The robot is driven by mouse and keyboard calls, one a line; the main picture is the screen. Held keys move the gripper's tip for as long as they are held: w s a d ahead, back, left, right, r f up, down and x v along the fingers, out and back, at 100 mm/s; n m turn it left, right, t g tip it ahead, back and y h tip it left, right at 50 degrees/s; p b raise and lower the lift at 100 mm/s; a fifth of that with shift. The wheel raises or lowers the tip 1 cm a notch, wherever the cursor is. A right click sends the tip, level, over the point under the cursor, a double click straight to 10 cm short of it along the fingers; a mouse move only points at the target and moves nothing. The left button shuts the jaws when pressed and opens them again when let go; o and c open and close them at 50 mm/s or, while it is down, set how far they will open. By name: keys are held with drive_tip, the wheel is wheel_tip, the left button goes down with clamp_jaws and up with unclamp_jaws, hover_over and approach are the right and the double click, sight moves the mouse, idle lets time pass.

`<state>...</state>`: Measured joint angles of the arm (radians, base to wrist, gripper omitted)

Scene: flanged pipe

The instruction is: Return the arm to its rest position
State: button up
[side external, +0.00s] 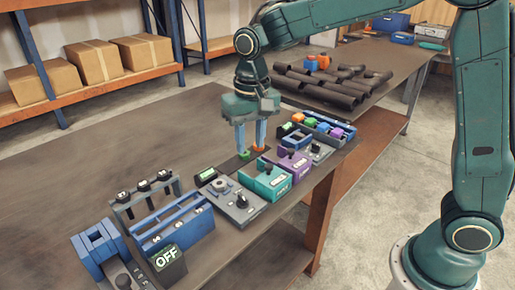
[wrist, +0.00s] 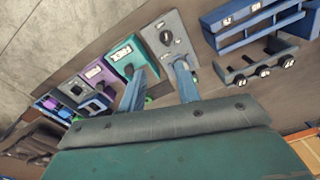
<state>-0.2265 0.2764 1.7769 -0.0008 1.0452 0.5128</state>
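My gripper (side external: 250,149) hangs from my green arm, pointing down over the near workbench (side external: 120,165), behind the row of fixtures. Its two blue fingers are apart, with nothing seen between them. In the wrist view the fingers (wrist: 160,70) are also spread, in front of the teal fixture and the grey panel. I cannot tell whether either touches a finger.
A teal fixture (side external: 265,182), a purple fixture (side external: 291,165) and a grey knob panel (side external: 236,203) stand close by the gripper. A blue rack (side external: 172,225) and an "OFF" display (side external: 167,261) are farther left. Dark pipes (side external: 320,88) lie behind. The bench's left part is clear.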

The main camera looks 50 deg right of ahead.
drive_tip(key=s+d+r+n+t, duration=0.1)
drive_tip(key=s+d+r, duration=0.25)
drive_tip(key=s, duration=0.25)
drive_tip(key=s+d+r+t, duration=0.2)
drive_tip(key=s+d+r, duration=0.15)
drive_tip(key=s, duration=0.25)
drive_tip(key=s+d+f+n+t, duration=0.1)
drive_tip(key=s+d+n+t, duration=0.1)
drive_tip(key=s, duration=1)
drive_tip(key=shift+d, duration=0.3)
drive_tip(key=shift+w, duration=0.1)
drive_tip(key=w+a+m+g, duration=0.2)
drive_tip(key=w+a+g, duration=0.15)
drive_tip(key=w, duration=0.95)
drive_tip(key=w+a+f+g, duration=0.1)
drive_tip(key=w+a+f, duration=0.2)
drive_tip(key=w, duration=0.3)
drive_tip(key=w+a+f+m+g, duration=0.1)
drive_tip(key=w+a+f, duration=0.3)
drive_tip(key=w+f, duration=0.1)
drive_tip(key=shift+w+a+f, duration=0.2)
drive_tip(key=shift+w+a, duration=0.05)
drive_tip(key=shift+w, duration=0.55)
